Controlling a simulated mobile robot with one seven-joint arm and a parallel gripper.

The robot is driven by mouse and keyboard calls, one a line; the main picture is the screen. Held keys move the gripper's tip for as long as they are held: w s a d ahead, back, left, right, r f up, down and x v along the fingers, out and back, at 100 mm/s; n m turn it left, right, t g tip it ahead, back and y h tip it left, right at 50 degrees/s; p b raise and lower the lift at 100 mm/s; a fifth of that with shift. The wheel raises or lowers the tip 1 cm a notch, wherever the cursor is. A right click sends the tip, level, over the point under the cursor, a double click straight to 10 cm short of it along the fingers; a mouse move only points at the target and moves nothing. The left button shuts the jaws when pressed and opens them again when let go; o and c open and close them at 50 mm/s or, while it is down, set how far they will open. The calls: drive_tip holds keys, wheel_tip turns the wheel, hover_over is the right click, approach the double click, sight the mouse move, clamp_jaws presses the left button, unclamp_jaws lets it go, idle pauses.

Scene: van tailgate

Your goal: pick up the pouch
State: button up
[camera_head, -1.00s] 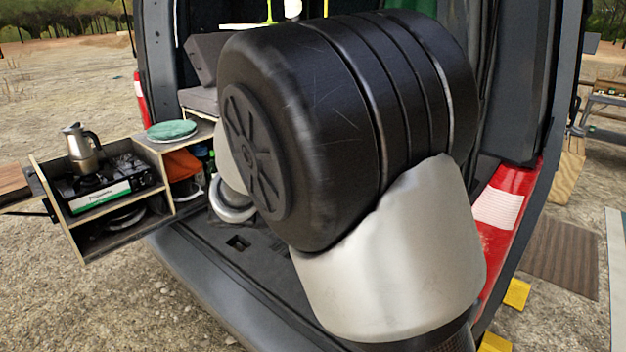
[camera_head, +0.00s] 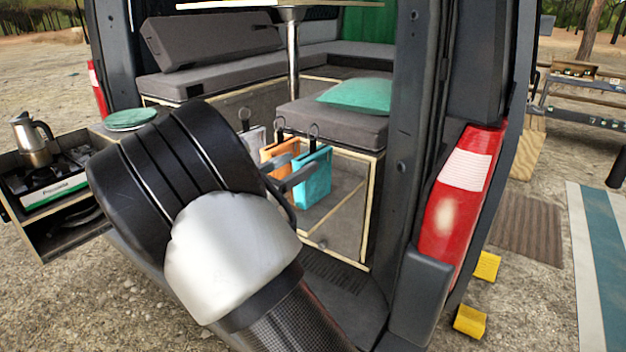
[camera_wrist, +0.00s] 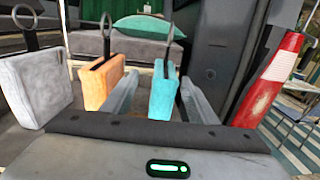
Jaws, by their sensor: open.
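A teal pouch (camera_head: 316,180) hangs by a black strap and ring at the front of the van's bench. It also shows in the wrist view (camera_wrist: 163,95), standing between my two fingers. My gripper (camera_wrist: 159,86) is open, with one finger on each side of the teal pouch; I cannot tell whether either touches it. An orange pouch (camera_head: 281,157) hangs to its left, just outside my left finger in the wrist view (camera_wrist: 100,84). A grey-white pouch (camera_head: 253,141) hangs further left. My arm hides part of the scene below the pouches in the head view.
The bench cushion (camera_head: 335,122) with a green pillow (camera_head: 357,94) lies behind and above the pouches. The van's door pillar and red tail light (camera_head: 460,190) stand to the right.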

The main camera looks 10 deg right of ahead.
sight(313, 153)
drive_tip(key=x, duration=0.3)
drive_tip(key=b+x, duration=0.1)
drive_tip(key=x, duration=0.1)
drive_tip(key=shift+s+d+r, duration=0.1)
drive_tip(key=shift+s+d, duration=0.15)
drive_tip(key=shift+d, duration=0.05)
drive_tip(key=shift+w+d, duration=0.3)
drive_tip(key=shift+w, duration=0.05)
drive_tip(key=shift+r, duration=0.1)
clamp_jaws()
